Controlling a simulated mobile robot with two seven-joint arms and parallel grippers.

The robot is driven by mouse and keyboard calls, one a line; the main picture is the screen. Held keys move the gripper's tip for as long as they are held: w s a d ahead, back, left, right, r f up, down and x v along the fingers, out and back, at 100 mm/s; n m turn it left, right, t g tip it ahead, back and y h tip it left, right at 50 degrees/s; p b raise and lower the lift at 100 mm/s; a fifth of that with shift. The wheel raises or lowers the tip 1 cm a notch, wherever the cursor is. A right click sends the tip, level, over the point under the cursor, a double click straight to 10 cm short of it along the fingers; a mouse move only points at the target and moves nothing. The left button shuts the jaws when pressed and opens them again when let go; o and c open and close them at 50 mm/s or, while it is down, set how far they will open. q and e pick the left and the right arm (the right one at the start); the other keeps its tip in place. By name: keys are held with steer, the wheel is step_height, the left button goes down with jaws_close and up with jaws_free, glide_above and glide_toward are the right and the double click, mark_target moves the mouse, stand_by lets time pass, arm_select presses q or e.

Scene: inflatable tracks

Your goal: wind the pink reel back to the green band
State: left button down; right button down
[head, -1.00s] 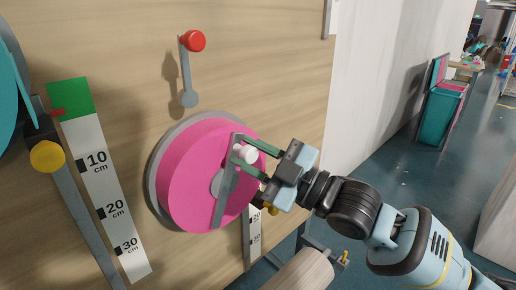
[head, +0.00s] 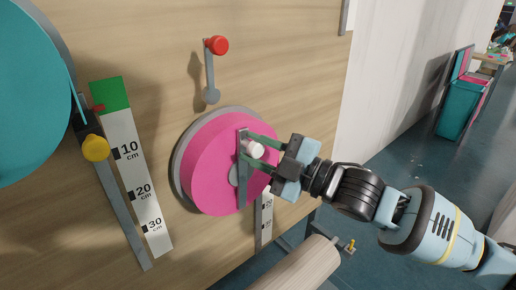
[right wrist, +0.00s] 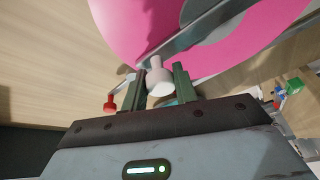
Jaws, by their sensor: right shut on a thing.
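The pink reel (head: 212,165) is mounted on the wooden board, with a grey crank bar (head: 242,185) across its face. My right gripper (head: 251,147) is shut on the crank's white knob (head: 256,150), which also shows between the fingers in the right wrist view (right wrist: 159,80). A green band (head: 110,95) tops the left scale, beside the teal reel, with a red pointer near its lower edge. Another scale (head: 266,215) shows below the pink reel; its upper part is hidden in the head view. My left gripper is not in view.
A red-knobbed lever (head: 216,46) stands on the board above the pink reel. The teal reel (head: 30,100) and a yellow knob (head: 95,148) are at left. A pale roller (head: 300,270) lies below. Open floor and a teal-pink bin (head: 460,105) are at right.

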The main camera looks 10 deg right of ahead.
steer(key=shift+r, duration=0.1)
steer(key=c, duration=1.1)
jaws_free()
steer(key=shift+a, duration=0.1)
steer(key=b+v, duration=0.1)
steer(key=v, duration=0.5)
steer(key=shift+s+d+f, duration=0.15)
steer(key=shift+d+f, duration=0.1)
steer(key=shift+d, duration=0.1)
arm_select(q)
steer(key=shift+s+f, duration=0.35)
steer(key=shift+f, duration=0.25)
arm_select(e)
steer(key=shift+s+d, duration=0.4)
steer(key=shift+d, duration=0.05)
